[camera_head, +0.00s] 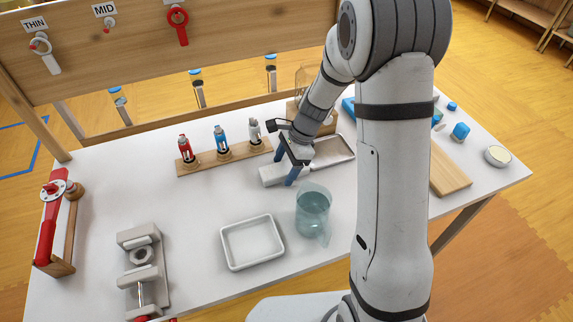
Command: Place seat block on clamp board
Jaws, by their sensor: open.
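A pale grey block (271,176), which looks like the seat block, lies on the white table near its middle. My gripper (286,169) is open, with its blue fingers down at the block's right part. The gripper hides part of the block, and I cannot tell whether the fingers touch it. The clamp board (160,292) is at the front left of the table. It carries grey clamp blocks, a hexagonal piece and a screw, and its lower end is cut off by the picture edge.
A white tray (227,250) and a clear jug (313,212) stand in front of my gripper. A wooden rack (203,165) with red, blue and white taps is behind left. A metal tray (346,151) lies right. The table between rack and clamp board is clear.

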